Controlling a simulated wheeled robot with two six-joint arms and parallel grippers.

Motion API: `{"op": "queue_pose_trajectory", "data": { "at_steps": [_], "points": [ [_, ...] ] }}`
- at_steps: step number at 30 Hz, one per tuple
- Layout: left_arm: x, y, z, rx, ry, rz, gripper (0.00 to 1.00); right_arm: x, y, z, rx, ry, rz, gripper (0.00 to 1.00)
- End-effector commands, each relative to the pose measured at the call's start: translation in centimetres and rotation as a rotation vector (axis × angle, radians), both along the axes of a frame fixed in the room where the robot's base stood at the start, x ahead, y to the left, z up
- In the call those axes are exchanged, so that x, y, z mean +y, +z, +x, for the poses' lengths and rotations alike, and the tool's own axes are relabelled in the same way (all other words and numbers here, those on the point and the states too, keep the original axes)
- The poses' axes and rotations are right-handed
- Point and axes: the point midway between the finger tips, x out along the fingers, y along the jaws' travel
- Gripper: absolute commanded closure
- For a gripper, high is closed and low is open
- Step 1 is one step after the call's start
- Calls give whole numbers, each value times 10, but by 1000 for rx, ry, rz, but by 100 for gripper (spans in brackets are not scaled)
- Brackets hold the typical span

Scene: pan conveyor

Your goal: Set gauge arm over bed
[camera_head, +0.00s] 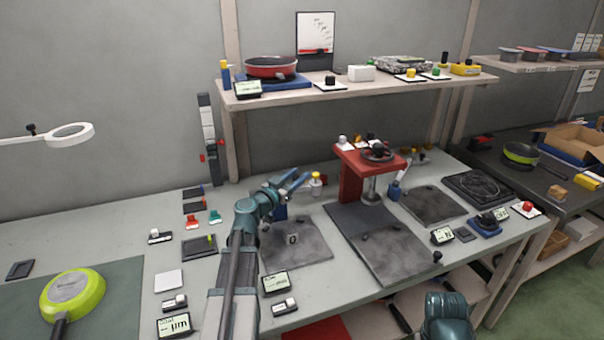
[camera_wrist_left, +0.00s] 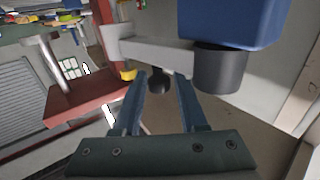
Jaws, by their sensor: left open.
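My left gripper (camera_head: 296,182) is open above the far edge of a dark grey plate (camera_head: 310,248), which looks like the bed. In the left wrist view, a pale grey bar (camera_wrist_left: 158,50), seemingly the gauge arm, runs across just beyond the open fingers (camera_wrist_left: 161,80). A dark round knob (camera_wrist_left: 158,84) shows between the fingertips, not gripped. A blue block (camera_wrist_left: 235,18) and a dark cylinder (camera_wrist_left: 220,68) are at the bar's right end. In the head view, my arm and gripper hide much of this fixture. My right gripper is not in view.
A red press (camera_head: 352,178) with a handwheel stands to the right, behind another dark plate (camera_head: 388,250). Small display boxes (camera_head: 276,283) line the bench front. A green pan (camera_head: 72,296) lies at left. A shelf (camera_head: 350,87) hangs above the bench's back.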

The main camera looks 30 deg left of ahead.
Motion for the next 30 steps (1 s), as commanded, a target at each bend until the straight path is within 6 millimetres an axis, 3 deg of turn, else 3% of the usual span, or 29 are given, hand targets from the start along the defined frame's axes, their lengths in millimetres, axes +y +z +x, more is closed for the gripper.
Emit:
{"op": "queue_pose_trajectory", "data": {
  "at_steps": [6,17,18,25,30],
  "points": [
    [-2,0,22,0,0,0,58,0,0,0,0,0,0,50],
    [-3,0,25,0,0,0,58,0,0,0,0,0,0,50],
    [-3,0,25,0,0,0,60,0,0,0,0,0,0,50],
    [-3,0,25,0,0,0,100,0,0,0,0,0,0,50],
    [-3,0,25,0,0,0,100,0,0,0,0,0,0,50]
  ]
}}
